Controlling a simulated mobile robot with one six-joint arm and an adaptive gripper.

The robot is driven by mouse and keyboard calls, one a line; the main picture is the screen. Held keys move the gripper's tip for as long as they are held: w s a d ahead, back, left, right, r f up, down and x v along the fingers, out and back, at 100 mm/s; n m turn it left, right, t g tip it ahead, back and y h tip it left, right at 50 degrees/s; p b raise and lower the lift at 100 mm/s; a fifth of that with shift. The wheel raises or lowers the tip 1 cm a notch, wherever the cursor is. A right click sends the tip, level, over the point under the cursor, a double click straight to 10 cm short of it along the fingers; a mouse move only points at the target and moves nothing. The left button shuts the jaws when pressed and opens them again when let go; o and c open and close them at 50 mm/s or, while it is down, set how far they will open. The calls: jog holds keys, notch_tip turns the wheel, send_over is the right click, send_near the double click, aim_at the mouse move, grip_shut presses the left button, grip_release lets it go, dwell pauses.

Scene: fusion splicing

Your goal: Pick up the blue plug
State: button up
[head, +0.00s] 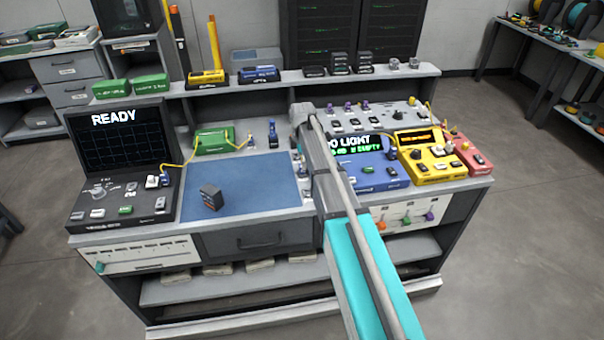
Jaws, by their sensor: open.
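A small blue plug-like piece (272,130) stands upright just behind the back edge of the blue mat. It looks like the blue plug, but its details are too small to be sure. My arm reaches in from the lower right, and its wrist end is over the bench, right of that piece. My gripper (300,150) shows only poorly below the wrist, among small blue and grey parts at the mat's right edge. It is open and apart from the upright piece. My arm hides part of this area.
The blue mat (240,185) is mostly clear, with a small dark block (211,197) on it. A black READY instrument (120,150) stands left. A green box (214,141) with a yellow cable lies behind the mat. Blue, yellow (432,165) and red testers stand right.

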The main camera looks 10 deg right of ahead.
jog(key=shift+f+b, duration=1.05)
jog(key=shift+f, duration=0.3)
jog(key=shift+a, duration=0.1)
jog(key=c, duration=1)
jog(key=shift+r, duration=0.25)
jog(key=shift+c, duration=0.2)
jog(key=shift+r+p, duration=0.75)
jog(key=shift+p, duration=0.25)
jog(key=s+r+p, duration=1.1)
jog(key=s, duration=0.3)
